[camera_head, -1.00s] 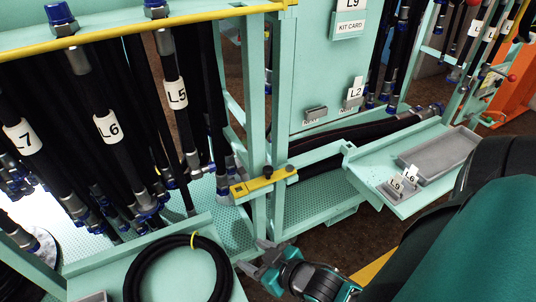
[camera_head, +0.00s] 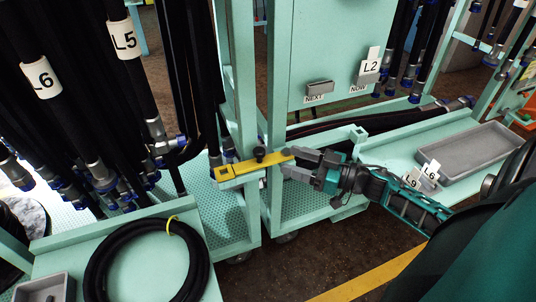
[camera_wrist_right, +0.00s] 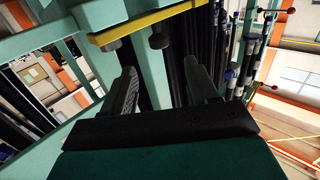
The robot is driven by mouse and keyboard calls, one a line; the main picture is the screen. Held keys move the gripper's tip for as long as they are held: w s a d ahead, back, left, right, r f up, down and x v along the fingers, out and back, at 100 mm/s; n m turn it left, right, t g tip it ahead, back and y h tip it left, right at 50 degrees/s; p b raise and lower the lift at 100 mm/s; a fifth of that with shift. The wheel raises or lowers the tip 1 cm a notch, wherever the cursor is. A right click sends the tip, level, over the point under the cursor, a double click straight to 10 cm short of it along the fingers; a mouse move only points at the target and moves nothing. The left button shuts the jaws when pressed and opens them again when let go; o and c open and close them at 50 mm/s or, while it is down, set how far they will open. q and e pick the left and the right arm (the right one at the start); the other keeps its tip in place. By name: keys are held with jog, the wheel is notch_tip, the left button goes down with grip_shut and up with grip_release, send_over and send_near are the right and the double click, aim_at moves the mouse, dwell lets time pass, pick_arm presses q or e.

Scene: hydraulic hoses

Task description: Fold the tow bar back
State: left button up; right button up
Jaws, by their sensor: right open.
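The yellow tow bar (camera_head: 250,164) lies across the front of the two teal cart frames, low at their joint. It has a dark knob (camera_head: 259,154) on top and a dark slot near its left end. My right gripper (camera_head: 293,164) is open at the right end of the bar; I cannot tell whether it touches. In the right wrist view the open fingers (camera_wrist_right: 163,80) point at the yellow bar (camera_wrist_right: 150,22), which lies beyond the fingertips. Nothing is between the fingers. My left gripper is not in view.
A coiled black hose (camera_head: 148,262) lies on the left cart's shelf, with a grey tray (camera_head: 45,288) beside it. Labelled hoses hang at left. A grey tray (camera_head: 470,152) and L9 and L6 tags stand on the right shelf. The floor (camera_head: 330,258) in front is clear.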

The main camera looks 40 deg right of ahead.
aim_at(264, 152)
jog(key=b+x, duration=0.1)
jog(key=x, duration=0.6)
jog(key=shift+w+a, duration=0.15)
jog(key=shift+w, duration=0.15)
jog(key=shift+c, duration=0.2)
grip_shut()
